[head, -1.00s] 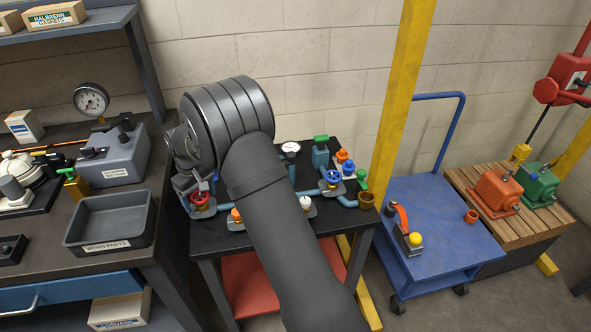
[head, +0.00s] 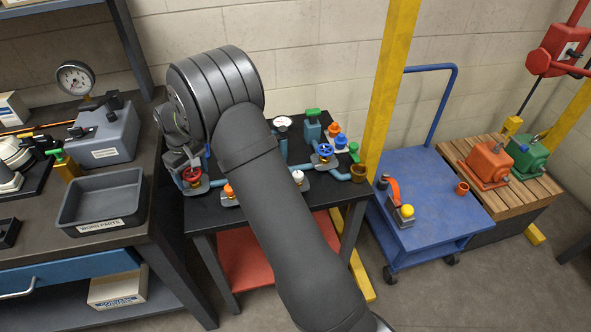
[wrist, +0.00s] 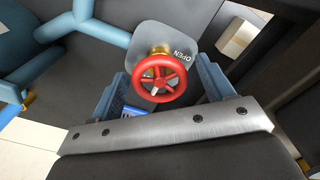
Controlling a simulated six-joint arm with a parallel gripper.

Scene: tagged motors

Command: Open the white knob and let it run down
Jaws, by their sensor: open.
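The white knob (head: 297,176) stands on a small metal plate on the black table, just right of my forearm in the head view. It is not seen in the wrist view. My gripper (head: 190,160) is at the table's left end, well left of the white knob, over a red handwheel (head: 193,174). In the wrist view my gripper (wrist: 163,82) is open, with the red handwheel (wrist: 160,78) showing between its blue-grey fingers. The wheel's plate reads OPEN. Whether the fingers touch the wheel is unclear.
An orange knob (head: 229,191) sits left of my forearm. A blue handwheel (head: 322,151), blue pipes, a green-topped valve (head: 312,125) and a brass cup (head: 358,172) are on the right. A yellow post (head: 388,90) rises beside the table. My forearm covers the table's middle.

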